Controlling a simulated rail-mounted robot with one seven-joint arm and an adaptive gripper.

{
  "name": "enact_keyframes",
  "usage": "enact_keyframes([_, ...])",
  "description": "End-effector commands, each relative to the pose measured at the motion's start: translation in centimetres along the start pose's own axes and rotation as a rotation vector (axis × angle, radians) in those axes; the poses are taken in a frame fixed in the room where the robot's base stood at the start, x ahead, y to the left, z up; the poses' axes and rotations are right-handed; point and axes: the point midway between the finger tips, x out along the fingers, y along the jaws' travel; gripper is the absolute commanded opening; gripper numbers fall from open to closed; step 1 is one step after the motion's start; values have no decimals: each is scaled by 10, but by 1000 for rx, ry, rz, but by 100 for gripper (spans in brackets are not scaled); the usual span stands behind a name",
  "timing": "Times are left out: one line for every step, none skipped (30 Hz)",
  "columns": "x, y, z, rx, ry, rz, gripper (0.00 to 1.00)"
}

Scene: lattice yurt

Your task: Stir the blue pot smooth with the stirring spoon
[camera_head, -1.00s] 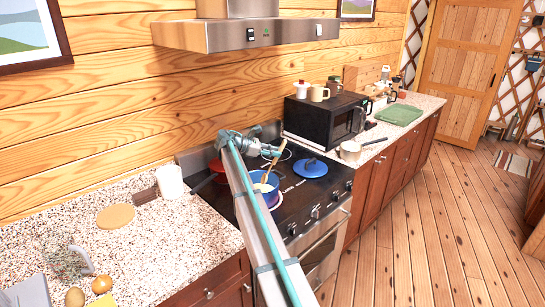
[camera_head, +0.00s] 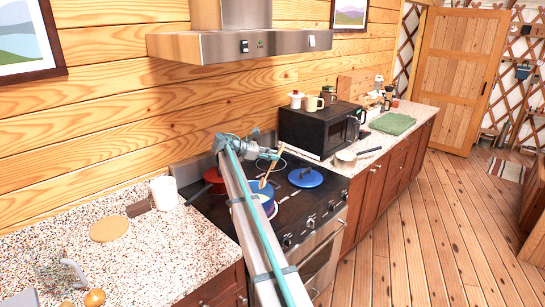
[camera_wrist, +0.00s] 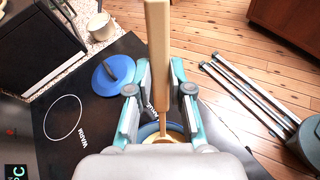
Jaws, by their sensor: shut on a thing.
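The blue pot (camera_head: 264,198) stands on the front of the stove, partly hidden behind my arm. In the wrist view its blue rim (camera_wrist: 148,131) and pale yellow contents show just past my gripper. My gripper (camera_wrist: 160,92) is shut on the wooden stirring spoon (camera_wrist: 158,45), with the handle standing up between its fingers. In the head view the spoon (camera_head: 270,172) leans over the pot with its lower end at the pot's mouth. How deep the end reaches is hidden.
A blue lid (camera_head: 306,178) lies on the stove right of the pot. A red pot (camera_head: 213,175) is behind left. A black microwave (camera_head: 318,130) stands on the right counter, with a small pan (camera_head: 346,156) before it. The range hood (camera_head: 240,45) hangs above.

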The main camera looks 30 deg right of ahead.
Motion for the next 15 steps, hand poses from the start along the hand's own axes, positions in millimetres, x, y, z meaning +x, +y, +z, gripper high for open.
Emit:
enact_keyframes([0, 0, 0, 0, 0, 0, 0])
enact_keyframes([0, 0, 0, 0, 0, 0, 0])
enact_keyframes([0, 0, 0, 0, 0, 0, 0])
enact_keyframes([0, 0, 0, 0, 0, 0, 0])
enact_keyframes([0, 0, 1, 0, 0, 0, 0])
enact_keyframes([-1, 0, 1, 0, 0, 0, 0])
enact_keyframes([-1, 1, 2, 0, 0, 0, 0])
enact_keyframes([-2, 1, 4, 0, 0, 0, 0])
enact_keyframes([-2, 2, 6, 0, 0, 0, 0])
enact_keyframes([-3, 2, 7, 0, 0, 0, 0])
enact_keyframes([-4, 2, 10, 0, 0, 1, 0])
enact_keyframes([-5, 3, 13, 1, 0, 1, 0])
enact_keyframes([-6, 4, 16, 1, 0, 1, 0])
enact_keyframes([-7, 4, 18, 2, 0, 1, 0])
enact_keyframes([-8, 5, 22, 2, 0, 1, 0])
